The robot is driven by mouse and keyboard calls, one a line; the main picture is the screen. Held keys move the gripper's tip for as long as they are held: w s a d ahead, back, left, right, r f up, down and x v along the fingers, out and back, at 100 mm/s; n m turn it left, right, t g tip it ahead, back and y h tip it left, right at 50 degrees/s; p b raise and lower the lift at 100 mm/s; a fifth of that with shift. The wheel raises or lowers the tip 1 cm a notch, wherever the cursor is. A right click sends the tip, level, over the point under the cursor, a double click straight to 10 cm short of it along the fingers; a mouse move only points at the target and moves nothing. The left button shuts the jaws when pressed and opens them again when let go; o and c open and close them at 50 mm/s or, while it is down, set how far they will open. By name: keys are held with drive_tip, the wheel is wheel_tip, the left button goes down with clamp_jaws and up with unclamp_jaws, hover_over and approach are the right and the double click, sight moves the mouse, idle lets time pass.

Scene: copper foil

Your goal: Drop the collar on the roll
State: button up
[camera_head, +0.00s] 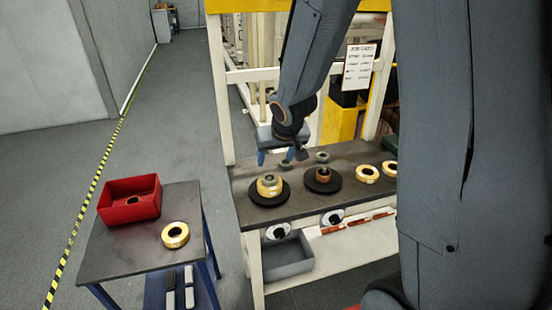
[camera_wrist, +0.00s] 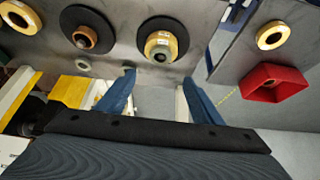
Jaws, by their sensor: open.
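A gold roll (camera_head: 263,192) stands on the left black disc (camera_head: 284,197) on the bench. A small grey-green collar (camera_head: 269,179) sits at the roll's centre, on top. The wrist view also shows the roll (camera_wrist: 153,41) and the collar (camera_wrist: 160,57). I cannot tell how the collar is seated. My gripper (camera_head: 275,162) hangs behind the roll, above the bench's back edge. Its blue fingers are apart with nothing between them, as the wrist view shows (camera_wrist: 156,78). Another grey collar (camera_head: 286,166) lies near the right fingertip, partly hidden.
A second black disc (camera_head: 335,186) holds a copper-brown core (camera_head: 323,174). A grey collar (camera_head: 323,157) lies behind it. Gold rolls (camera_head: 367,174) lie at the bench's right. The left table carries a red bin (camera_head: 128,212) with a brown item inside, and a gold roll (camera_head: 175,235).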

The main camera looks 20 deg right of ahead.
drive_tip(key=s+r+g, duration=0.2)
drive_tip(key=s+g, duration=0.1)
drive_tip(key=s, duration=1.5)
drive_tip(key=shift+r, duration=0.2)
drive_tip(key=shift+s, duration=0.1)
wheel_tip(320, 180, down, 10)
drive_tip(key=g+b, duration=0.1)
drive_tip(key=b, duration=0.7)
drive_tip(key=shift+r+g, duration=0.2)
drive_tip(key=shift+g, duration=0.1)
